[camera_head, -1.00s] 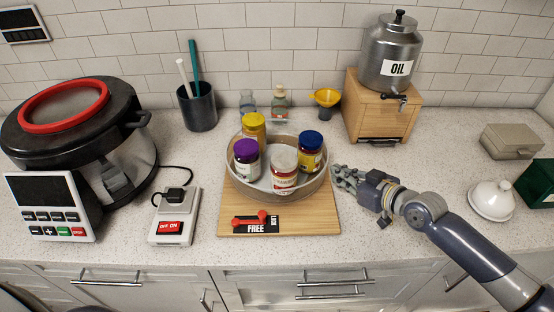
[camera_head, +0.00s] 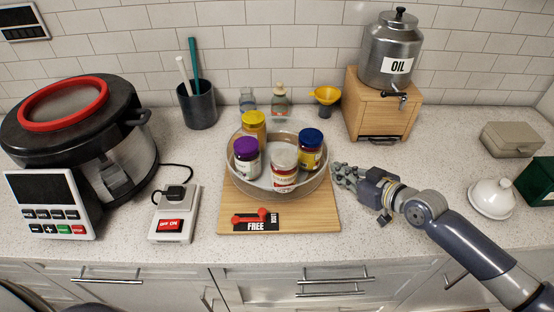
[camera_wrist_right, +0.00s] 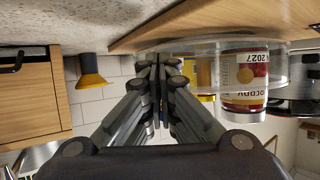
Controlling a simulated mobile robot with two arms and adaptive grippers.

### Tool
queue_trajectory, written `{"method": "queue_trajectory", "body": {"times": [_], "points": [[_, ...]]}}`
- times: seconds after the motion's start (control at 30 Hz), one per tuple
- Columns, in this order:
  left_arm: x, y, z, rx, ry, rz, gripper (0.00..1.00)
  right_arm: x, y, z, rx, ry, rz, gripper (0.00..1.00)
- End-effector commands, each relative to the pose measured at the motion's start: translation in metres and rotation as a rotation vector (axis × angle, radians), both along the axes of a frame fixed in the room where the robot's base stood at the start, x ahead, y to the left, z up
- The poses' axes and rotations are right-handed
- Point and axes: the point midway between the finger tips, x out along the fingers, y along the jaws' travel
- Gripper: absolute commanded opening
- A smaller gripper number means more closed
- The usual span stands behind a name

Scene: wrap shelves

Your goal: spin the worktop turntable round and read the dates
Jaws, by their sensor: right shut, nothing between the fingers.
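A red slider on the board sits by the word FREE (camera_head: 256,227). My right gripper (camera_head: 337,174) is shut and empty, with its fingertips close to the tray's right rim; I cannot tell whether they touch. In the right wrist view, upside down, a jar label (camera_wrist_right: 245,75) reads partly "2027". My left gripper is not in view.
A wooden oil-dispenser stand (camera_head: 379,108) and a yellow funnel (camera_head: 326,97) are behind on the right. A white butter dish (camera_head: 492,198) lies beyond my arm. A switch box (camera_head: 175,222) and large cooker (camera_head: 90,150) stand left. The counter right of the board is mostly clear.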

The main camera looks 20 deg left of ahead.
Motion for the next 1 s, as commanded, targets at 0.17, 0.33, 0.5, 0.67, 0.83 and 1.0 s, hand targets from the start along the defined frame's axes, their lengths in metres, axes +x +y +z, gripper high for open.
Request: {"method": "queue_trajectory", "body": {"times": [0.17, 0.33, 0.5, 0.67, 0.83, 1.0], "points": [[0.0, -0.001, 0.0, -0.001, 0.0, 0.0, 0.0, 0.0, 0.0, 0.0, 0.0, 0.0, 0.0, 0.0], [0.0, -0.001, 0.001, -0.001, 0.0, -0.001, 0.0, 0.0, 0.002, 0.0, 0.0, 0.0, 0.001, 0.0], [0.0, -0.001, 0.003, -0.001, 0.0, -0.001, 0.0, 0.001, 0.006, 0.0, 0.0, 0.0, 0.0, 0.0], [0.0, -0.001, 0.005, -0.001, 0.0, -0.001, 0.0, 0.001, 0.01, 0.0, 0.0, 0.0, 0.0, 0.0], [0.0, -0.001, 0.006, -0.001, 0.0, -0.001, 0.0, 0.001, 0.015, 0.0, 0.0, 0.0, 0.001, 0.0], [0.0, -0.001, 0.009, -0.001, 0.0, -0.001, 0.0, 0.0, 0.014, 0.001, 0.0, 0.0, 0.0, 0.0]]}}
